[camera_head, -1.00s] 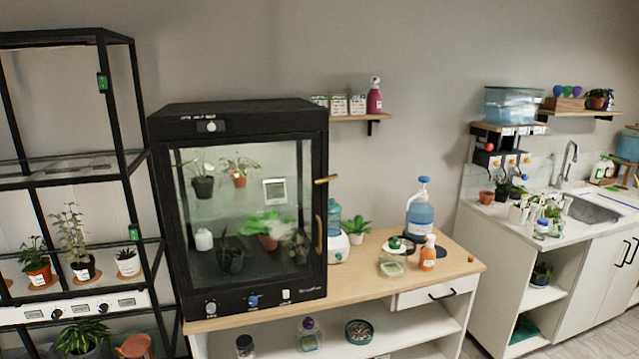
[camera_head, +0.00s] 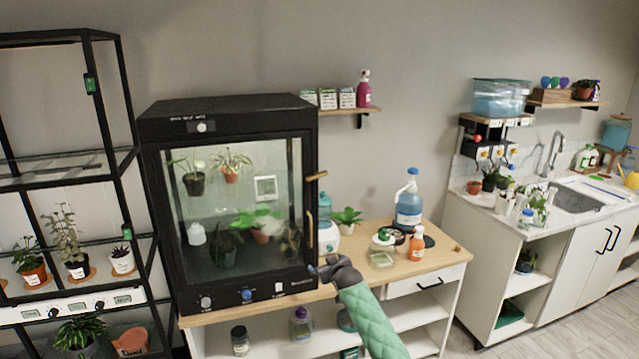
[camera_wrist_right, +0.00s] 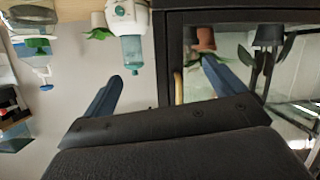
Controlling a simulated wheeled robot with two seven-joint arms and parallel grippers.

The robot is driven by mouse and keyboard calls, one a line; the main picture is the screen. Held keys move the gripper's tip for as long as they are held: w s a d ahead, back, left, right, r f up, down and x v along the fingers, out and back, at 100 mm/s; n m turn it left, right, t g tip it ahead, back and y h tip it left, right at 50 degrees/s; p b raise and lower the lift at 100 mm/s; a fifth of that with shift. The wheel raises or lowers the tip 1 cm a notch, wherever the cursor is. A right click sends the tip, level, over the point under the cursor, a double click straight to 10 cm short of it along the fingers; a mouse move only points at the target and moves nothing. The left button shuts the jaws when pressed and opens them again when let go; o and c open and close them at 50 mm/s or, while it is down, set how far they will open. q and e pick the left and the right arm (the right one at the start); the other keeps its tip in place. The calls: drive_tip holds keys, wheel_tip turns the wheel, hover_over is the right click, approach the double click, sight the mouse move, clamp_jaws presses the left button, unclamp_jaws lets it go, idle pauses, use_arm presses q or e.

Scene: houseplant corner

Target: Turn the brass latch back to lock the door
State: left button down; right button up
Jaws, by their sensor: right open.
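The brass latch (camera_head: 317,176) sticks out to the right, nearly level, from the upper right edge of the black glass-fronted cabinet (camera_head: 228,118). The cabinet's glass door appears closed. A vertical brass handle (camera_head: 309,232) is below the latch, on the same side. My right gripper (camera_head: 318,270) is open and empty, in front of the cabinet's lower right corner, well below the latch. In the right wrist view, its blue fingers (camera_wrist_right: 163,70) are spread apart, and part of the brass handle (camera_wrist_right: 178,86) shows between them. My left gripper is out of view.
The wooden counter (camera_head: 350,262) right of the cabinet holds a plant (camera_head: 346,217), a blue bottle (camera_head: 408,208) and an orange spray bottle (camera_head: 417,245). A wall shelf (camera_head: 350,111) with a pink bottle is above. A black plant rack (camera_head: 128,155) stands left.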

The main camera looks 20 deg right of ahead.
drive_tip(key=w+d+r+t+y, duration=0.1)
drive_tip(key=w+r+t, duration=0.25)
drive_tip(key=r, duration=1.15)
drive_tip(key=n+t+y, duration=0.2)
drive_tip(key=t, duration=0.3)
approach(318, 177)
drive_tip(key=p+x, duration=0.4)
drive_tip(key=x, duration=0.3)
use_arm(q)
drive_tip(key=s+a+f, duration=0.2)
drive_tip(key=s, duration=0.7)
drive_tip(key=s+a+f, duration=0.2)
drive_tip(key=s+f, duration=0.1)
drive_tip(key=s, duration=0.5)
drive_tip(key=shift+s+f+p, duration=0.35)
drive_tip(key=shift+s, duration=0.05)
use_arm(e)
drive_tip(key=shift+w+a, duration=0.1)
drive_tip(key=shift+w, duration=0.65)
